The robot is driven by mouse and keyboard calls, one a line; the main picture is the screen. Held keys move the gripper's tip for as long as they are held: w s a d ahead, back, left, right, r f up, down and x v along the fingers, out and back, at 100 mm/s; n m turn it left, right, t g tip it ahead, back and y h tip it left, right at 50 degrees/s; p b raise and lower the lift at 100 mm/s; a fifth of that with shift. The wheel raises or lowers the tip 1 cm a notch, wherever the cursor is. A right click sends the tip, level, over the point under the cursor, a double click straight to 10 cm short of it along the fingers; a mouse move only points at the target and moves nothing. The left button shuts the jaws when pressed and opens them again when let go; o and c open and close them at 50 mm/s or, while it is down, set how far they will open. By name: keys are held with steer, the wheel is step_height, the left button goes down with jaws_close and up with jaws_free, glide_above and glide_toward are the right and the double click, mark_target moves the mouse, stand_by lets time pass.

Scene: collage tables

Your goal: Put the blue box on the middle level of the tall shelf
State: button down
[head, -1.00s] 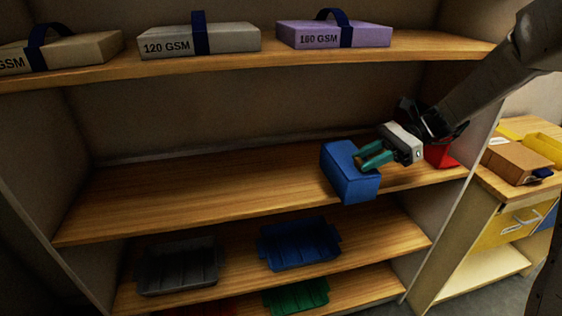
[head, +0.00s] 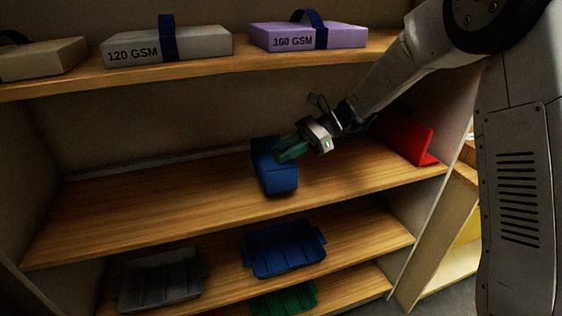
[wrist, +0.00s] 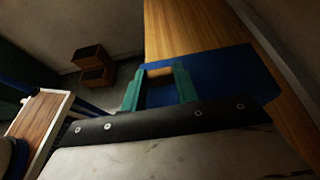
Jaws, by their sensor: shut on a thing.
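The blue box (head: 273,167) is at the middle level of the tall shelf (head: 170,193), right of the board's centre. My gripper (head: 286,153) reaches in from the right, and its green fingers are shut on the box's right side. In the wrist view the blue box (wrist: 215,75) shows behind the green fingers (wrist: 160,88), with the wooden board beyond it. I cannot tell whether the box's underside touches the board.
A red object (head: 408,137) stands at the right end of the middle level. Paper packs, one lilac (head: 307,36), lie on the level above. Grey (head: 163,280) and blue (head: 285,251) trays sit below. The left part of the middle board is clear.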

steer(key=shift+w+a, duration=0.2)
steer(key=shift+a, duration=0.3)
steer(key=shift+f, duration=1.75)
steer(key=shift+f, duration=0.15)
steer(key=c, duration=1.1)
jaws_free()
steer(key=shift+o, duration=0.2)
steer(key=shift+w+d+r, duration=0.1)
steer(key=shift+d+r, duration=0.1)
steer(key=shift+r, duration=0.05)
steer(key=v, duration=1.1)
steer(key=shift+d, duration=0.2)
